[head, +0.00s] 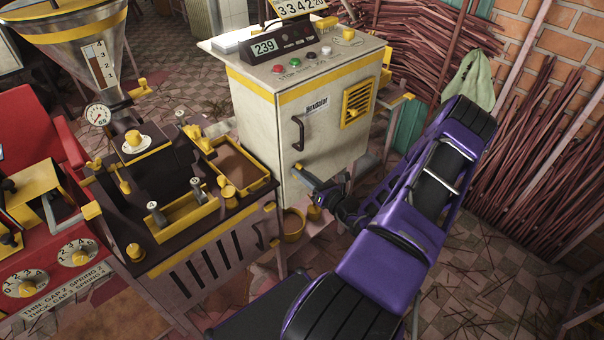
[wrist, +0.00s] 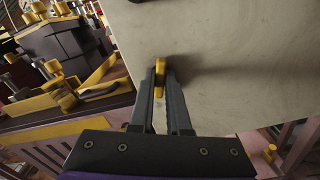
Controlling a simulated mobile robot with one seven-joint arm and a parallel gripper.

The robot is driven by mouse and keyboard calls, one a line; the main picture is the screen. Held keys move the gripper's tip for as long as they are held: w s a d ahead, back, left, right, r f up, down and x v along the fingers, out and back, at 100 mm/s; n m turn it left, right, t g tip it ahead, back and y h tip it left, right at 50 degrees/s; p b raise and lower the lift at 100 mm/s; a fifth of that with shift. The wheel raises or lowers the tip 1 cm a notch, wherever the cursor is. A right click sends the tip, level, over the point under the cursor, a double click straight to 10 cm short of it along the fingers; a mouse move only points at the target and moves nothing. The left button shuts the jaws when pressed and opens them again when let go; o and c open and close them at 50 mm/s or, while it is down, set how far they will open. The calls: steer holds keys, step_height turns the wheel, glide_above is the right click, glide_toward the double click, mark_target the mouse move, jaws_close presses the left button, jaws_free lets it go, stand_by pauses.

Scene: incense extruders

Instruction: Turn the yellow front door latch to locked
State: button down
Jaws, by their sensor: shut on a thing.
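The yellow front door latch (wrist: 159,67) sits on the pale cabinet door. In the wrist view it stands between the tips of my gripper (wrist: 160,78), which is shut on it. In the head view my gripper (head: 306,175) reaches the lower left part of the cabinet door (head: 325,125), below the black door handle (head: 298,132). Only a small yellow bit of the latch (head: 298,166) shows there. The latch's turn angle and any lock marking are too small or hidden to tell.
A dark machine with a yellow-edged tray (head: 240,163) and a hopper (head: 75,45) stands close on the left. A yellow bucket (head: 292,224) is on the floor below my gripper. Bundles of reddish sticks (head: 530,150) line the wall at right.

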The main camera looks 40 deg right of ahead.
steer(key=c, duration=0.9)
jaws_free()
steer(key=s, duration=0.5)
steer(key=s+d, duration=0.1)
steer(key=s, duration=1.1)
steer(key=shift+s+d, duration=0.2)
